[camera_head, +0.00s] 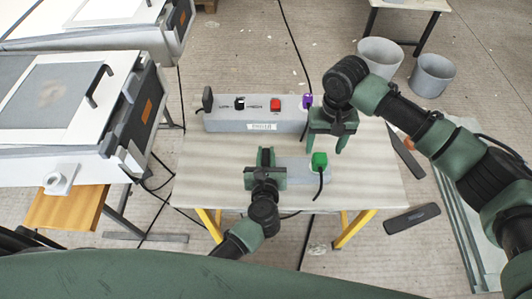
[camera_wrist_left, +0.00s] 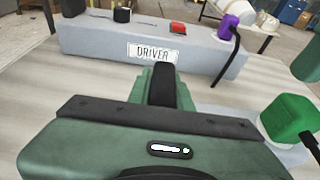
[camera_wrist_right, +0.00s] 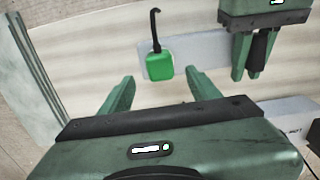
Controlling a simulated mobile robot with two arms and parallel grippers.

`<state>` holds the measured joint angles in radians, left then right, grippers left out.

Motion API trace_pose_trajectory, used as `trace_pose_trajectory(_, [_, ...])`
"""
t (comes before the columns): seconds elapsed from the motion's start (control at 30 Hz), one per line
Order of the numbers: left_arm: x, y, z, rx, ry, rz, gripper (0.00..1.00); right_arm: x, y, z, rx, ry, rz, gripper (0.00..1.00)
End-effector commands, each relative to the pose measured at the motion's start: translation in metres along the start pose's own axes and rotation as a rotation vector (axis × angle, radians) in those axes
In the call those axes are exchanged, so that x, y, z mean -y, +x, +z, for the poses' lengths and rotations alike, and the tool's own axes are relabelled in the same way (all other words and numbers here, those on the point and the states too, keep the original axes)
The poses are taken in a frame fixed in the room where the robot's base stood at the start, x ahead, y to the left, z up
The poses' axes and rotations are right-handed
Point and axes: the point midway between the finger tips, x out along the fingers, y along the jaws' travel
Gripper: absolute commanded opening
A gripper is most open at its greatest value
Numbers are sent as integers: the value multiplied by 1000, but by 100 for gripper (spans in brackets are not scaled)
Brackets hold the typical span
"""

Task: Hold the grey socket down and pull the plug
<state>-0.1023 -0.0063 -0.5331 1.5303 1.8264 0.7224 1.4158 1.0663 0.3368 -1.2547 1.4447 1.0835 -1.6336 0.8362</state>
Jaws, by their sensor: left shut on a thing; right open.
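The grey socket (camera_head: 292,164) is a low pale block lying on the table, and it also shows in the right wrist view (camera_wrist_right: 205,50). The green plug (camera_head: 319,159) sits at its right end, with a black cord trailing toward the table's front edge; it also shows in the left wrist view (camera_wrist_left: 288,118) and right wrist view (camera_wrist_right: 159,66). My left gripper (camera_head: 266,155) is shut on the socket's left part, which its fingers partly hide. My right gripper (camera_head: 325,145) is open and empty above and behind the plug, its fingers pointing down.
A grey driver box (camera_head: 222,125) with a black knob, a red switch (camera_head: 276,104) and a purple plug (camera_head: 307,101) stands along the table's back. The table (camera_head: 375,185) is bare at the right. Moulds on stands (camera_head: 75,110) crowd the left. Two grey buckets (camera_head: 432,75) stand behind right.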

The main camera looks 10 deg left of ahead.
Motion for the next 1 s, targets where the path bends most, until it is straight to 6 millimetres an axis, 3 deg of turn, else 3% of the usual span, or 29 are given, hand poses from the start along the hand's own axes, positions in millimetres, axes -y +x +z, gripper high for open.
trace_pose_trajectory(0.3, [0, 0, 0, 0, 1, 1, 0, 1, 47, 1, 3, 0, -1, 62])
trace_pose_trajectory(0.5, [0, 0, 0, 0, 1, 1, 0, 0, 67, 0, 1, 0, -1, 62])
trace_pose_trajectory(1.0, [0, 0, 0, 0, 1, 1, 0, 0, 75, 0, -1, -1, -1, 62])
